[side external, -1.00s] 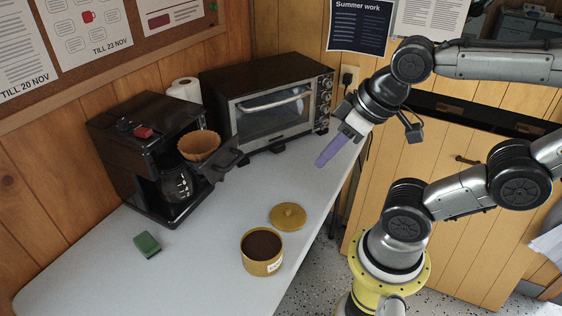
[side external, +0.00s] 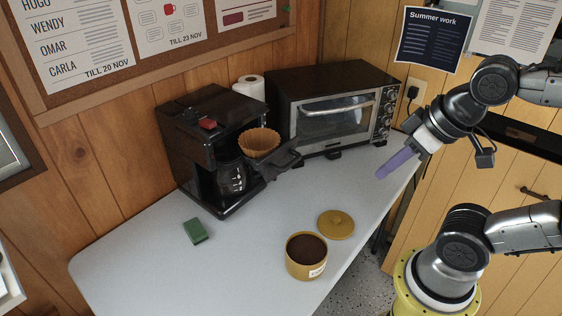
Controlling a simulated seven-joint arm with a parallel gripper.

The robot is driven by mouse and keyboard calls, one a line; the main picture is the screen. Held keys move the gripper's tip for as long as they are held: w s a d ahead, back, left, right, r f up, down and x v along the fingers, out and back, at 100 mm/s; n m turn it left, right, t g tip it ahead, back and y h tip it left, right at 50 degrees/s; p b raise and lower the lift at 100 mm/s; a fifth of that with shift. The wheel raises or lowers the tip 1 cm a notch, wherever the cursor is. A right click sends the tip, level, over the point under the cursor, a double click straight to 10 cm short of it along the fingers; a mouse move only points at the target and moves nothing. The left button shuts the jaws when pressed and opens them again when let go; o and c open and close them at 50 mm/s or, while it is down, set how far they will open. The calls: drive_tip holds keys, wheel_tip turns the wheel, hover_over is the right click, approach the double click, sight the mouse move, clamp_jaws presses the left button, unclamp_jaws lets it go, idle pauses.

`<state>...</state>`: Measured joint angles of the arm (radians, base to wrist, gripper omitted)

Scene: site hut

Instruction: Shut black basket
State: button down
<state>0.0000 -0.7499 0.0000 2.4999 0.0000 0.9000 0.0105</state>
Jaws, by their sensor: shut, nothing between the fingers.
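The black basket (side external: 281,162) of the coffee maker (side external: 197,132) is swung out to the right of the machine, with a brown paper filter (side external: 259,142) in it. What lies inside the filter cannot be made out. A glass carafe (side external: 232,178) stands in the machine below. My gripper (side external: 382,175) has purple fingers that are shut and empty. It hangs above the right part of the table, to the right of the basket and clearly apart from it, in front of the toaster oven's right end.
A toaster oven (side external: 325,120) stands behind the basket, and a paper roll (side external: 250,87) beside it. An open tin of dark grounds (side external: 306,255), its lid (side external: 336,224) and a green sponge (side external: 195,231) are on the table (side external: 245,262). The table between basket and gripper is clear.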

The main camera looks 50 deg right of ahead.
sight(249, 145)
drive_tip(key=w+r+m+t, duration=0.25)
drive_tip(key=w+m, duration=0.55)
drive_tip(key=m, duration=0.9)
drive_tip(key=x, duration=1.4)
drive_tip(key=shift+w+a+r+m, duration=0.15)
drive_tip(key=shift+w+a+m, duration=0.15)
drive_tip(key=shift+w, duration=0.25)
drive_tip(key=w, duration=1.4)
drive_tip(key=shift+w, duration=0.15)
